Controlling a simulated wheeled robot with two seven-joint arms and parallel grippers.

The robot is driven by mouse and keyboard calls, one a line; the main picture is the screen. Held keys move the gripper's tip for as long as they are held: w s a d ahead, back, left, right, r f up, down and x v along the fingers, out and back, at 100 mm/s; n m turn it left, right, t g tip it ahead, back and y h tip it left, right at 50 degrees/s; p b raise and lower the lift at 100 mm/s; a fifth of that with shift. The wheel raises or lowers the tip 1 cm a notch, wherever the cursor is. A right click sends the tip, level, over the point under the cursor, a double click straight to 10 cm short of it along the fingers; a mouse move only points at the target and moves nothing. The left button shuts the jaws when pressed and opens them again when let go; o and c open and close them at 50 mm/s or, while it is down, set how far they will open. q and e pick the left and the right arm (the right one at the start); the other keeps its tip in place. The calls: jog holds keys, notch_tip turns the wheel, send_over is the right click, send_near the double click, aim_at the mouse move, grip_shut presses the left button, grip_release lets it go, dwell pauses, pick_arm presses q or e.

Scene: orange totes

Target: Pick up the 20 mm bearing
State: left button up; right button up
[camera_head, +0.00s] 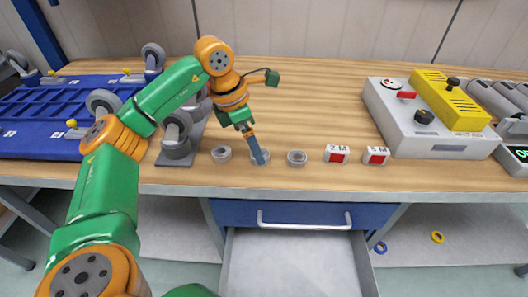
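Three small grey ring-shaped bearings lie in a row near the front edge of the wooden workbench: a left one (221,154), a middle one (267,155) and a right one (297,158). No size marking is readable, so I cannot tell which is the 20 mm bearing. My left gripper (259,157) points down at the middle bearing, its blue-grey fingertips over it and hiding part of it. The fingers overlap in this view, so I cannot tell whether they are open or shut on it. My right gripper is not in view.
Two white-and-red blocks (337,154) and a grey control box (441,142) with a yellow top stand to the right. Grey caster wheels (176,139) and a blue tray (40,140) are on the left. A drawer (295,268) is open below the bench edge.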

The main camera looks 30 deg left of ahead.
aim_at(266, 154)
pick_arm(q)
jog(key=x, duration=0.2)
jog(key=shift+w+d+f, duration=0.15)
jog(key=shift+f, duration=0.15)
jog(key=shift+w+f, duration=0.15)
jog(key=shift+w, duration=0.05)
jog(key=shift+s, duration=0.1)
jog(key=c, duration=0.6)
grip_shut()
